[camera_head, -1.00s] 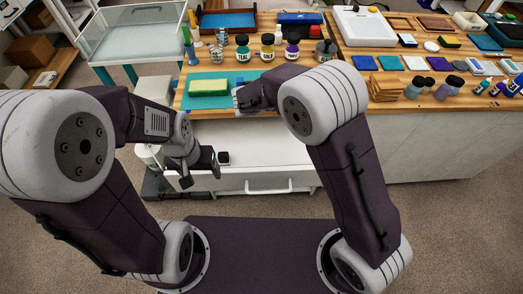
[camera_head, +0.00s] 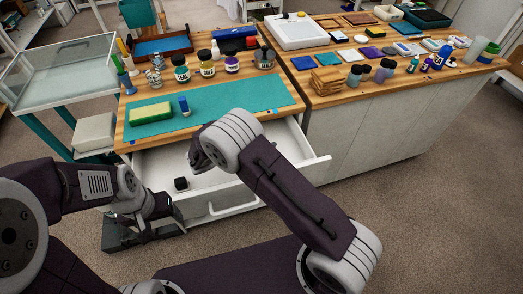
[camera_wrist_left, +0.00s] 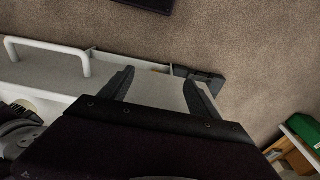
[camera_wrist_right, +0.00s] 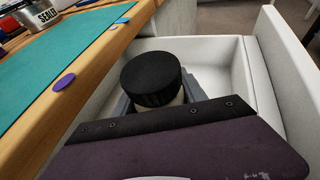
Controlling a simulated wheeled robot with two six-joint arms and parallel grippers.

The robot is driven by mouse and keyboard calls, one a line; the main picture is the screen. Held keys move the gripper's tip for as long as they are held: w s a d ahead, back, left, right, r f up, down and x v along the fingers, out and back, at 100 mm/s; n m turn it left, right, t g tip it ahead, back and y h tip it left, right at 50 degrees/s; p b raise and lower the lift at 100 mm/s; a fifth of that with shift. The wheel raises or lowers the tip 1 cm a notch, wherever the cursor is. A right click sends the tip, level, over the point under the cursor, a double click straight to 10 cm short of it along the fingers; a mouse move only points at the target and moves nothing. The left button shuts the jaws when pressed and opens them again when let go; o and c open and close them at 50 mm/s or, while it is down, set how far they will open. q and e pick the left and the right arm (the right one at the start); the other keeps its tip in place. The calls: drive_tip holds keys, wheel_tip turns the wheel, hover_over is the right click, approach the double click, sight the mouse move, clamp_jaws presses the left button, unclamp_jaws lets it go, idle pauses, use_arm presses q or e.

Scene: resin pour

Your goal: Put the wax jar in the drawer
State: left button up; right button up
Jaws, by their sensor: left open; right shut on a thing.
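My right gripper (camera_wrist_right: 158,100) is shut on a jar with a wide black lid (camera_wrist_right: 150,78) and a pale body, which I take to be the wax jar. In the right wrist view the jar is upright, with the white drawer (camera_wrist_right: 268,75) around and below it. In the head view my right gripper (camera_head: 196,157) is above the open drawer (camera_head: 225,192), and the held jar is hidden. My left gripper (camera_wrist_left: 160,88) is open and empty at the drawer front, to the left of the handle (camera_head: 232,207) in the head view.
The teal mat (camera_head: 235,103) above carries a green-and-yellow sponge (camera_head: 151,114) and a blue-topped item (camera_head: 184,105). Several jars stand behind it. A trolley (camera_head: 62,75) is at left.

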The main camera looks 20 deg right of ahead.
drive_tip(key=shift+f+b, duration=0.35)
drive_tip(key=shift+f, duration=1.7)
drive_tip(key=shift+f, duration=0.2)
drive_tip(key=o, duration=1.5)
drive_tip(key=shift+r, duration=0.3)
drive_tip(key=v, duration=0.7)
drive_tip(key=shift+s+a+p, duration=0.1)
drive_tip(key=shift+a+p, duration=0.15)
drive_tip(key=shift+p, duration=0.05)
